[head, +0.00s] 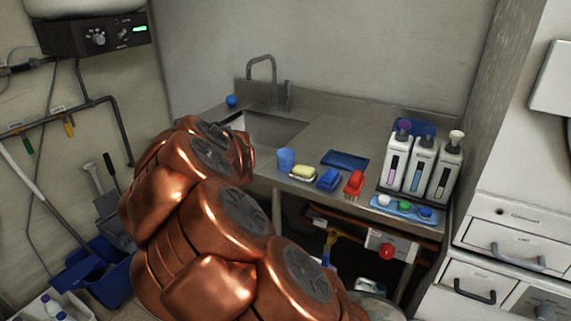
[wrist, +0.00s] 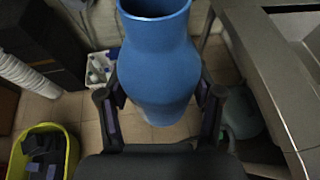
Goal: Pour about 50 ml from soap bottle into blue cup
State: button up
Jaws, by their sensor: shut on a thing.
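My gripper (wrist: 160,104) shows in the wrist view, with its fingers on both sides of a blue, wide-mouthed bottle (wrist: 158,62). It is shut on this bottle, which has an open top and a narrowed neck; I cannot read a label on it or see its contents. In the head view my copper arm hides the gripper and the held bottle. A small blue cup (head: 286,159) stands on the steel counter (head: 325,130), right of the sink. In the wrist view the bottle is over the floor, beside the counter edge.
On the counter are a yellow sponge (head: 303,173), blue and red brushes (head: 354,183), a blue tray (head: 345,160) and several white dispensers (head: 422,165) at the right. The sink (head: 265,130) has a tall tap. A yellow bin (wrist: 70,145) stands on the floor.

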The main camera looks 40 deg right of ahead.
jog(key=s+d+f+m+h+b, duration=0.1)
jog(key=s+d+f+h+b, duration=0.1)
jog(key=d+b, duration=0.4)
jog(key=s+d+f+m+h+b, duration=0.2)
jog(key=d+b, duration=0.4)
jog(key=d, duration=1.1)
jog(key=shift+s+d+f+m+b, duration=0.25)
jog(key=shift+d+f+m+b, duration=0.1)
jog(key=shift+f, duration=0.1)
jog(key=shift+r+p, duration=0.1)
jog(key=shift+p, duration=0.2)
